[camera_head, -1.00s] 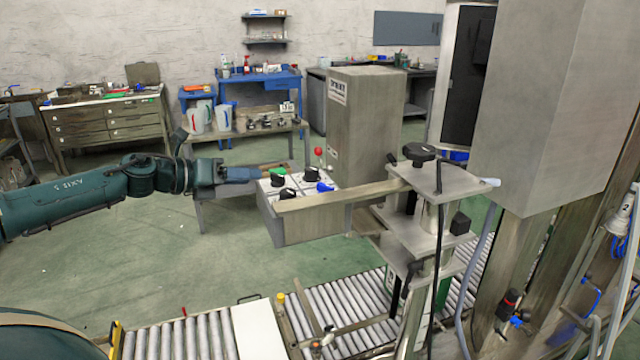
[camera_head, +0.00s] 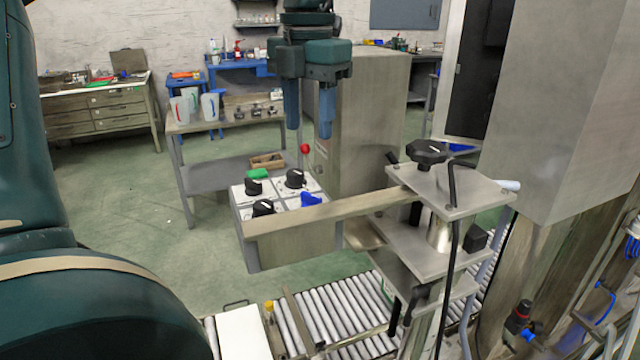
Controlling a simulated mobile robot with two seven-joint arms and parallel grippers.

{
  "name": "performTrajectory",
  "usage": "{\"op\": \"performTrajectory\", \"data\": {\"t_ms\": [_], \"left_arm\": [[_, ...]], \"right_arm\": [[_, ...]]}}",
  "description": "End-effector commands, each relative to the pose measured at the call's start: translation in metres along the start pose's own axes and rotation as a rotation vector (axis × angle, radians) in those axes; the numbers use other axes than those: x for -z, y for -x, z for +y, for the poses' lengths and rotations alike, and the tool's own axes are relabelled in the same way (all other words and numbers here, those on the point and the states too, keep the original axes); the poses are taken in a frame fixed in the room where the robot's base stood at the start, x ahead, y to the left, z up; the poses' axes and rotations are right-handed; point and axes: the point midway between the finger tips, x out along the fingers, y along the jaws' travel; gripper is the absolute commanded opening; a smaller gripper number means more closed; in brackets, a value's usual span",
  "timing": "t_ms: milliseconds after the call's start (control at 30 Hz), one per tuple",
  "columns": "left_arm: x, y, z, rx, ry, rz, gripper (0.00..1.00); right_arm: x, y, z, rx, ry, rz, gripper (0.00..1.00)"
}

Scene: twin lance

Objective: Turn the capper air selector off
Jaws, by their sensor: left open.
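A grey control box (camera_head: 292,236) with a white top panel stands mid-picture. On its panel are three black knobs: back left (camera_head: 253,187), back right (camera_head: 295,178) and front left (camera_head: 263,208). A blue selector knob (camera_head: 311,199) sits at the front right. No readable label shows which one is the capper air selector. My left gripper (camera_head: 309,131) is open and empty, its two blue fingers pointing down above the panel's far side, apart from the knobs. My right gripper is out of view.
A green piece (camera_head: 257,174) and a red ball-topped lever (camera_head: 304,149) are at the panel's back. A metal bar (camera_head: 350,208) crosses its front edge to the capper column (camera_head: 440,232). A tall grey cabinet (camera_head: 370,130) stands behind. A roller conveyor (camera_head: 345,310) runs in front.

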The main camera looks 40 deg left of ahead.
Motion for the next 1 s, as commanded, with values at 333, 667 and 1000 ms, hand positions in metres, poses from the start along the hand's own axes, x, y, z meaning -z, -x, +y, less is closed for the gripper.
{"op": "performTrajectory", "data": {"t_ms": [333, 667, 1000], "left_arm": [[0.001, -0.071, -0.001, 0.005, -0.003, 0.005, 0.45], [0.0, -0.116, 0.0, 0.005, -0.002, 0.001, 0.45], [0.0, -0.122, 0.0, 0.005, -0.002, -0.002, 0.45]], "right_arm": [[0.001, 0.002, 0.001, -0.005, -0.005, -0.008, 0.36], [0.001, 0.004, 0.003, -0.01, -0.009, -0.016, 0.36], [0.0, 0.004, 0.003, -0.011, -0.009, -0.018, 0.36]]}}
